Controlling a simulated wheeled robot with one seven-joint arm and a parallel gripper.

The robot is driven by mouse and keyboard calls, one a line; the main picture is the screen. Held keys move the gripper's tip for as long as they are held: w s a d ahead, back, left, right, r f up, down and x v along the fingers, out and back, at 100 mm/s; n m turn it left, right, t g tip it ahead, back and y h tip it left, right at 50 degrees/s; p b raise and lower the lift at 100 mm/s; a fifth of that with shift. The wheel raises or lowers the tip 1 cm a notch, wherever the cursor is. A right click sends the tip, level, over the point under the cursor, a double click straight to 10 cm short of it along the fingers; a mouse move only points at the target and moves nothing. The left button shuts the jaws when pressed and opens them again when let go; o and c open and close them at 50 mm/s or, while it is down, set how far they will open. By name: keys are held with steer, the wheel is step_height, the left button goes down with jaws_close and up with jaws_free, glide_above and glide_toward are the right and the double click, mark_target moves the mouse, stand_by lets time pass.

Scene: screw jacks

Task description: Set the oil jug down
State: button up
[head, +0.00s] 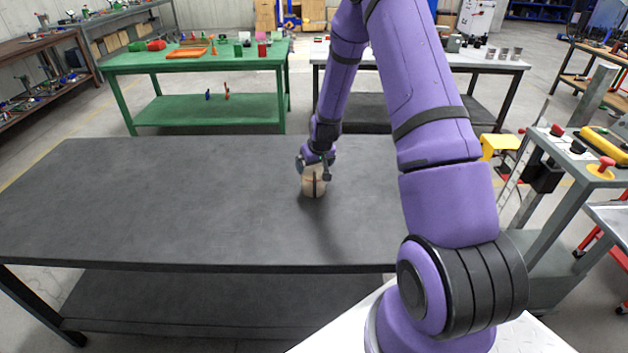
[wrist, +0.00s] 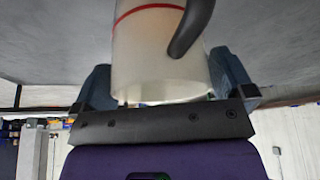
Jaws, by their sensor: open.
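The oil jug (head: 314,184) is a pale, translucent cylinder that appears to stand upright on the dark grey table (head: 150,200), right of the table's middle. In the wrist view the jug (wrist: 145,60) shows a red band and a dark curved handle (wrist: 195,25). My gripper (head: 314,171) is at the jug's top from above. In the wrist view my gripper's fingers (wrist: 163,72) are open, one on each side of the jug. Whether either finger touches the jug's wall I cannot tell.
The table top around the jug is bare. Behind it stand a green table (head: 200,60) with small parts and an orange tray, and a white-topped table (head: 480,58) with several cups. A grey stand with red knobs (head: 606,163) is at the right.

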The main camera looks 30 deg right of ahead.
steer(key=shift+w+f, duration=0.15)
steer(key=shift+f, duration=0.35)
steer(key=c, duration=1.3)
steer(key=shift+r, duration=0.1)
